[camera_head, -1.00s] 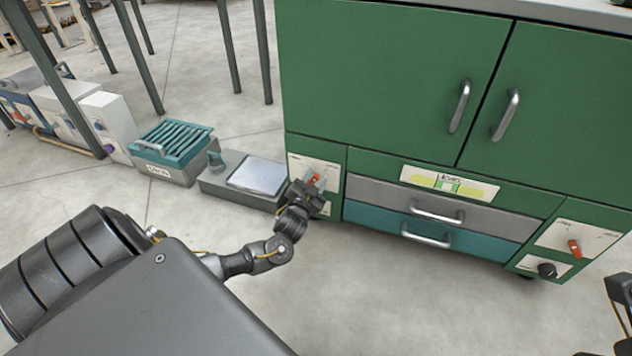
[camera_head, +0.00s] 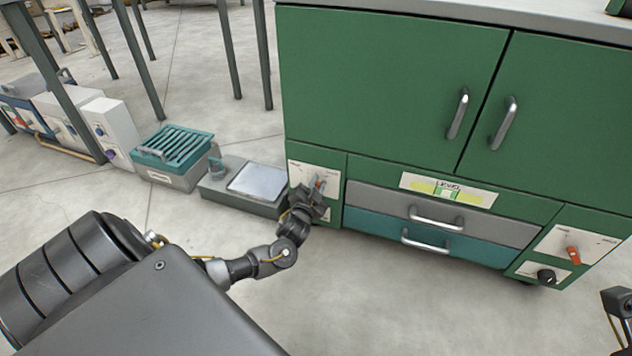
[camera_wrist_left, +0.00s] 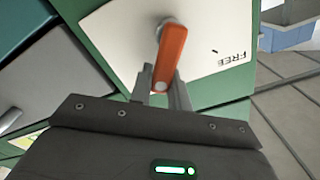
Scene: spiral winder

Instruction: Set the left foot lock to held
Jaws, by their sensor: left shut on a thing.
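The left foot lock has a red-orange lever (camera_wrist_left: 170,55) on a white plate (camera_wrist_left: 120,40) at the lower left of the green cabinet. The word FREE shows upside down on the plate in the left wrist view. My left gripper (camera_head: 316,190) is at this plate, and in the left wrist view its fingers (camera_wrist_left: 163,88) are shut on the lever, one on each side. In the head view the gripper hides part of the plate and most of the lever. The right foot lock, with its own orange lever (camera_head: 573,255), is at the cabinet's lower right. My right gripper does not show clearly.
The green cabinet (camera_head: 390,80) has a grey drawer (camera_head: 380,197) and a teal drawer (camera_head: 370,225) between the foot locks. A grey scale-like box (camera_head: 240,205) and a teal-topped crate (camera_head: 165,178) stand on the floor to the left. The floor in front is clear.

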